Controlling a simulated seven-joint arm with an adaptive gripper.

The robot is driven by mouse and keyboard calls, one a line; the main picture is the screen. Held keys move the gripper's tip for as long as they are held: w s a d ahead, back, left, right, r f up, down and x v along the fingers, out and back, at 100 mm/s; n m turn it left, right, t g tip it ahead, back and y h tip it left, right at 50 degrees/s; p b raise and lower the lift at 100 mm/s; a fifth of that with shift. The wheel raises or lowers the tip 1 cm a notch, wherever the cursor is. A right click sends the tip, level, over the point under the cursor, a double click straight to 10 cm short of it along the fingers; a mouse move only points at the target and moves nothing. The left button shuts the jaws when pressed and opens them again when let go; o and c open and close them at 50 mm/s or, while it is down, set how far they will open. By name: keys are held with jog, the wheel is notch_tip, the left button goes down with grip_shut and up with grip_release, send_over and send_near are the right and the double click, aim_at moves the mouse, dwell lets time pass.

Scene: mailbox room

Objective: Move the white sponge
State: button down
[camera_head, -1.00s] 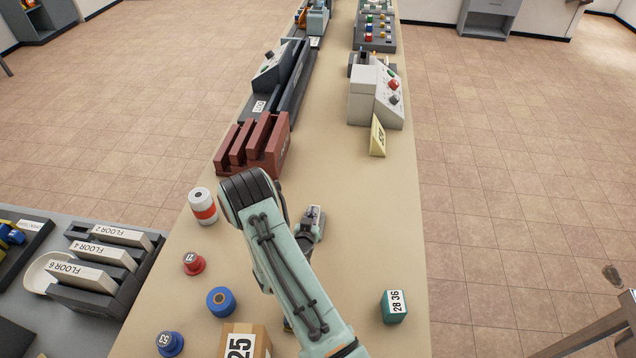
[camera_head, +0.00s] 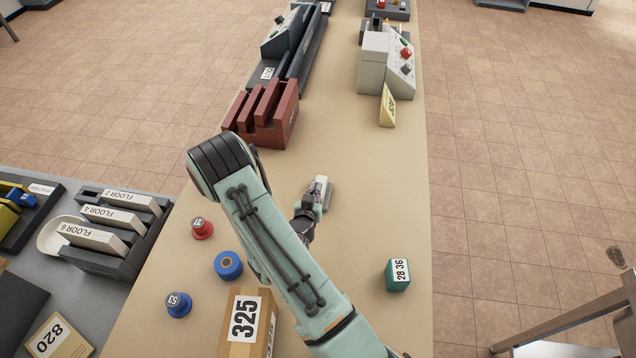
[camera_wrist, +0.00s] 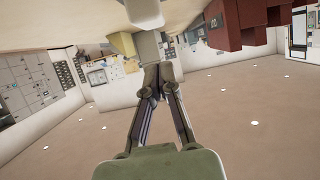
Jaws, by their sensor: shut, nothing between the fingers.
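My gripper (camera_head: 319,190) is low over the middle of the tan table, its fingers together and empty, pointing toward the far end. In the wrist view the fingers (camera_wrist: 150,60) converge to closed tips. A pale, rounded thing (camera_wrist: 145,12) shows at the top edge of the wrist view, just past the tips and partly cut off. It may be the white sponge, but I cannot tell for certain. In the head view I cannot clearly separate a sponge from the pale gripper tip.
A maroon rack (camera_head: 283,122) stands ahead to the left, a yellow wedge (camera_head: 387,106) and grey button box (camera_head: 373,66) ahead to the right. A teal block (camera_head: 398,274), blue roll (camera_head: 228,265), red knob (camera_head: 202,229) and cardboard box (camera_head: 238,322) are nearer.

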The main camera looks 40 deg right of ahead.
notch_tip(320, 180, up, 5)
jog(key=w+d+f+m+g, duration=0.1)
jog(key=d+f+m+g, duration=0.25)
jog(key=d+g, duration=0.3)
jog(key=w+r+n+y, duration=0.3)
jog(key=w+r+y, duration=0.1)
jog(key=w+y, duration=0.25)
jog(key=shift+n+g+y, duration=0.25)
jog(key=shift+g+y, duration=0.1)
jog(key=x, duration=1)
jog(key=shift+d, duration=0.35)
jog(key=shift+s+a+r, duration=0.15)
jog(key=shift+s+a, duration=0.75)
jog(key=shift+s, duration=0.05)
jog(key=shift+s+a, duration=0.5)
